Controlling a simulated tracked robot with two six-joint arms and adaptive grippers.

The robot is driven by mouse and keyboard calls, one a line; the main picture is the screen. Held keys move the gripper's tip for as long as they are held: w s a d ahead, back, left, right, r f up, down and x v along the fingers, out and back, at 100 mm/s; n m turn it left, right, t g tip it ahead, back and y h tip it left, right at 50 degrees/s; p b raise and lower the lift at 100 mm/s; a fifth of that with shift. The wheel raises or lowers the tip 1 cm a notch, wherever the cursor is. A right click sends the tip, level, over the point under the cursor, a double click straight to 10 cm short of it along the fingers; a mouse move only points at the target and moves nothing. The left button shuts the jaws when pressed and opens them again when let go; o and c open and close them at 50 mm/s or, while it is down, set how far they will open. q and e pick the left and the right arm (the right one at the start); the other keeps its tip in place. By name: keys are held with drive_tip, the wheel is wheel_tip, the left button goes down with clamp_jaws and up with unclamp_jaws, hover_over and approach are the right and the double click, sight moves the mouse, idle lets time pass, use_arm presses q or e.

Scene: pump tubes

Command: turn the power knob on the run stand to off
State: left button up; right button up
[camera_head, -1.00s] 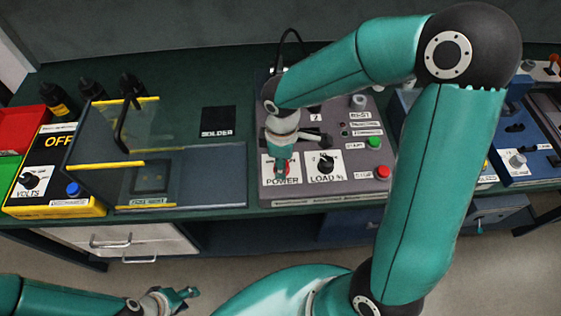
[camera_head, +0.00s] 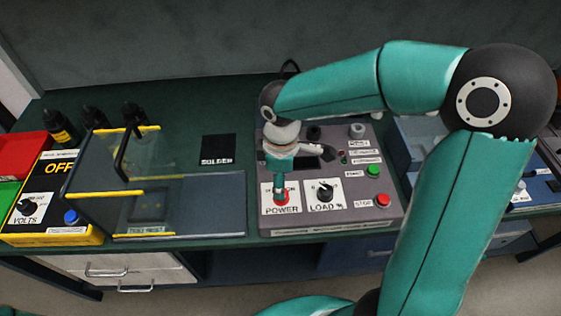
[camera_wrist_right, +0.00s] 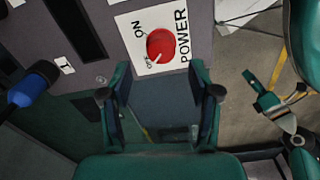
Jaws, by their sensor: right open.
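The run stand (camera_head: 389,211) is a grey panel on the bench. Its red power knob (camera_head: 281,197) sits on a white POWER plate at the front left. In the right wrist view the knob (camera_wrist_right: 160,45) shows beside the word ON, with a pale mark at its lower left; its exact setting is hard to read. My right gripper (camera_head: 281,183) is above the plate, pointing down. In its wrist view the open fingers (camera_wrist_right: 160,75) are apart and empty, with the knob just beyond the tips.
A LOAD knob (camera_head: 325,194) is right beside the power knob. A red stop button (camera_head: 382,200) and green start button (camera_head: 373,170) are farther right. A clear-walled box (camera_head: 150,190) and yellow VOLTS unit (camera_head: 90,238) stand to the left.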

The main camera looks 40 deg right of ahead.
wheel_tip(320, 180, up, 7)
drive_tip(key=shift+f, duration=0.2)
idle(0.5)
